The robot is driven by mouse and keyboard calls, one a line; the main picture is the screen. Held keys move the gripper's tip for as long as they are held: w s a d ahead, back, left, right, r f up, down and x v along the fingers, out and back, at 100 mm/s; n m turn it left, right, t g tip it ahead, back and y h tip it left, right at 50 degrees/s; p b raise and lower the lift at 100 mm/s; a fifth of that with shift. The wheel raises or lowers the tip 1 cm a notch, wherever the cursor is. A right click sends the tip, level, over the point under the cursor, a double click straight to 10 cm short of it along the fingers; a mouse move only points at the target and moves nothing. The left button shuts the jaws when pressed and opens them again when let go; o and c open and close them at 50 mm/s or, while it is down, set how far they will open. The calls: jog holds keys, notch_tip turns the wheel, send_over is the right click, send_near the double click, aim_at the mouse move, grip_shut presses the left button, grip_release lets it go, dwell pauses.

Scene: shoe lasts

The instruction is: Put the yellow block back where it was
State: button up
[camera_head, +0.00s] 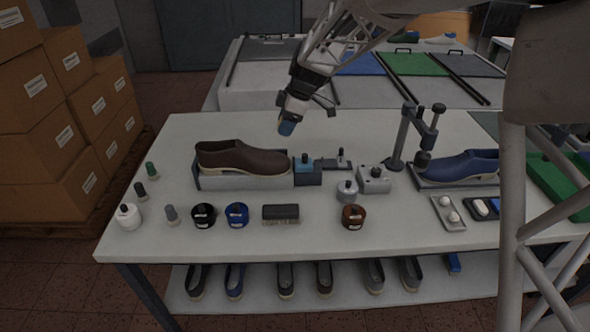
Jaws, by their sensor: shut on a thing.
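My gripper (290,119) hangs above the middle of the white table, pointing down and slightly left. I see no yellow block in this view. Below it, a dark box (307,178) with a blue top piece stands at the right end of the brown shoe's stand.
A brown shoe (240,158) and a blue shoe (462,166) rest on low stands. A clamp post (404,140) rises at right. Several jars, including a blue jar (236,215), and a brush (281,214) line the front. The table's back left is clear.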

jog(key=s+d+f+n+h, duration=0.1)
jog(key=s+d+f+n, duration=0.2)
jog(key=s, duration=0.7)
jog(key=s+d+f+n+h, duration=0.2)
jog(key=s+f, duration=0.4)
jog(key=s, duration=0.5)
jog(key=s+d+f+n+h, duration=0.1)
jog(key=s+d+f+n, duration=0.3)
jog(key=s, duration=0.6)
jog(key=shift+s+d+f, duration=0.2)
jog(key=shift+d+f, duration=0.35)
jog(key=shift+d, duration=0.6)
jog(key=shift+w, duration=0.15)
send_over(320, 218)
jog(key=shift+f, duration=0.75)
jog(key=shift+f, duration=0.1)
jog(key=shift+f, duration=1.65)
jog(key=shift+f, duration=0.15)
